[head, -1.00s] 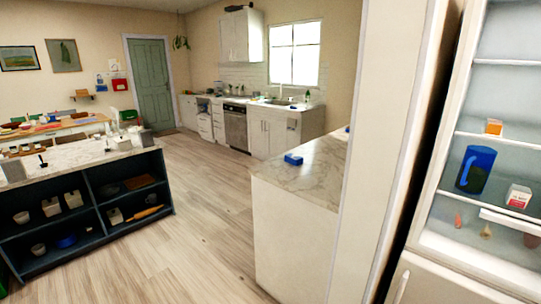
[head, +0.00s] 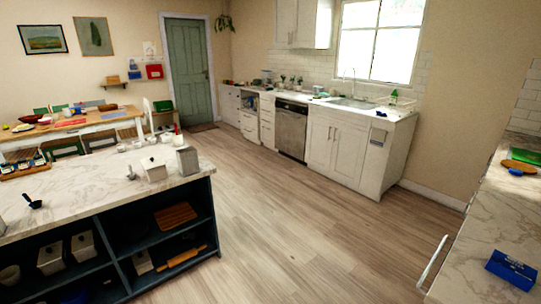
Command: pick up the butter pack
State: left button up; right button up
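No pack that I can identify as butter shows in the head view. A small blue box (head: 513,269) with faint pale marking lies on the marble counter (head: 470,262) at the lower right; I cannot tell whether it is the butter pack. Neither of my grippers is in view.
A dark-blue island (head: 164,261) with a marble top and open shelves stands at the left. The wooden floor between island and right counter is clear. A pale bar handle (head: 432,263) juts beside the right counter. White cabinets (head: 340,150) and a green door (head: 190,75) are behind.

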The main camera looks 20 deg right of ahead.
aim_at(523, 276)
jog(key=i+z, duration=0.65)
jog(key=z, duration=0.2)
jog(key=i+j+z, duration=0.1)
jog(key=i+z, duration=0.35)
jog(key=i+j+z, duration=0.2)
jog(key=z, duration=0.2)
jog(key=i+j+z, duration=0.2)
jog(key=j+z, duration=0.25)
jog(key=i+j+z, duration=0.2)
jog(key=j+z, duration=0.2)
